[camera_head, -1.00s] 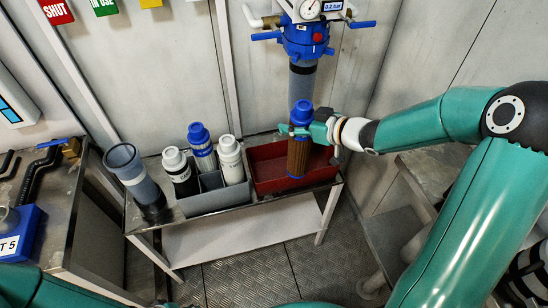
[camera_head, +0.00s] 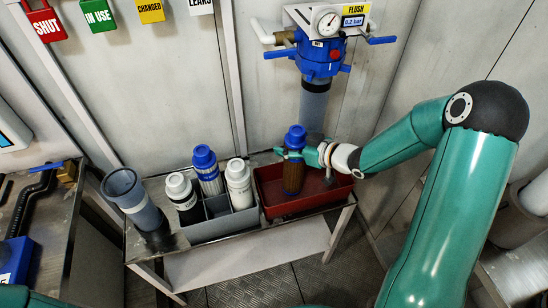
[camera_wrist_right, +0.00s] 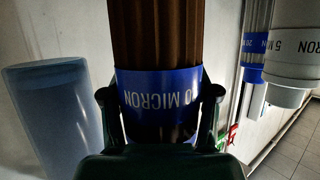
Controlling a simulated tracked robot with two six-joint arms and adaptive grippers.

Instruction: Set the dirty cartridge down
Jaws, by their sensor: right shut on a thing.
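The dirty cartridge (camera_head: 293,178) is brown with a blue cap and stands roughly upright within the red tray (camera_head: 327,198). Its lower end is below the tray's rim line; I cannot tell whether it touches the tray floor. My right gripper (camera_head: 296,154) is shut on it just below the cap, reaching in from the right. In the right wrist view the brown pleated cartridge (camera_wrist_right: 158,35) has a blue band reading MICRON upside down, with a finger of my right gripper (camera_wrist_right: 158,105) on each side. My left gripper is out of view.
A grey divided caddy (camera_head: 222,227) left of the tray holds white-capped and blue-capped cartridges. A grey cup-like housing (camera_head: 138,200) stands at the bench's left end. The blue filter head (camera_head: 318,58) with a gauge and grey bowl hangs behind the tray.

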